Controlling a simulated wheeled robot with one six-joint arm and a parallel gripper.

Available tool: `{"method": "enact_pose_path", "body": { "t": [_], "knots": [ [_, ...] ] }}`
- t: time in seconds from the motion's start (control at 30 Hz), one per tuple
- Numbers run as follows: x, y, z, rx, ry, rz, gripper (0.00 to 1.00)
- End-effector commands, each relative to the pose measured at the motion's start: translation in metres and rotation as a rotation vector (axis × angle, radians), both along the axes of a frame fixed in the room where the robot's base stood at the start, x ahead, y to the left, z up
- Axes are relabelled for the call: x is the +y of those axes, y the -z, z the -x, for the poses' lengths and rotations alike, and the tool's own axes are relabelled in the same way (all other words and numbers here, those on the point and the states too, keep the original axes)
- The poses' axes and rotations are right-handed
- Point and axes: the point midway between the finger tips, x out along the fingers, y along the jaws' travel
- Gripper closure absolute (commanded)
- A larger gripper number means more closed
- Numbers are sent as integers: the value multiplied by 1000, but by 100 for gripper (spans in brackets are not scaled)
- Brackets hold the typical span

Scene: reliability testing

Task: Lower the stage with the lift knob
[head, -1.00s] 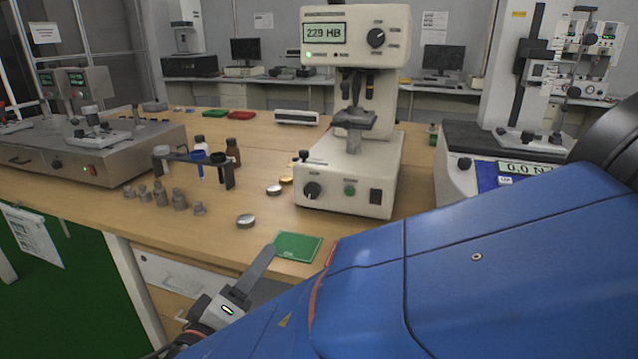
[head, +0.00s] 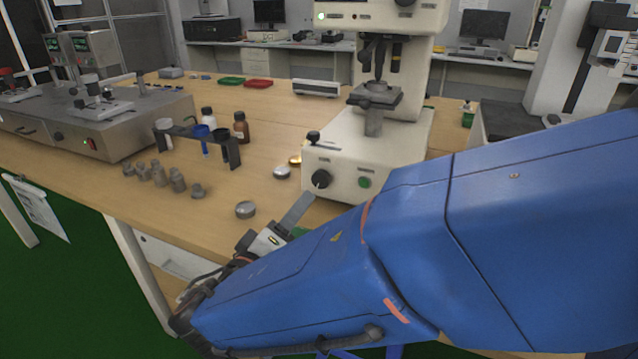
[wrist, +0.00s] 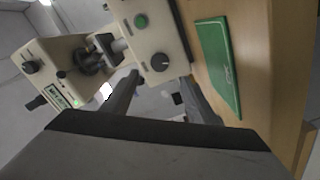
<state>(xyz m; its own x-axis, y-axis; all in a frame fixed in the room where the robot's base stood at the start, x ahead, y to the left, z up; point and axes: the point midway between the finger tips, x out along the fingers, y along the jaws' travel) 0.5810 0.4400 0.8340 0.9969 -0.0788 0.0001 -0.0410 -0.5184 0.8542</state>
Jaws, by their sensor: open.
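The cream hardness tester (head: 345,150) stands on the bench with its small grey stage (head: 375,96) under the indenter. A round black knob (head: 320,179), apparently the lift knob, is on the left of its base front, beside a green button (head: 365,182). In the wrist view the knob (wrist: 160,62) appears between the two fingertips, which seem short of it. My gripper (wrist: 160,77) is open and empty. In the head view one finger of my gripper (head: 300,207) shows just below and left of the knob; the other is hidden.
A green mat (wrist: 216,58) lies on the bench (head: 215,215) near the tester, mostly hidden in the head view. A round metal block (head: 245,209), several weights (head: 160,175) and a bottle rack (head: 200,145) stand to the left.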

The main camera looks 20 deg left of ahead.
Motion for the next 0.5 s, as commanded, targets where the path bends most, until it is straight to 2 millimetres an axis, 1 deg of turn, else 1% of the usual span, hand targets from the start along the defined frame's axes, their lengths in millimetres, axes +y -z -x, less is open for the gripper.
{"method": "enact_pose_path", "body": {
  "t": [0.03,0.5],
  "knots": [
    [-2,0,-9,0,2,0,47],
    [-7,0,-84,0,2,0,47]
  ]
}}
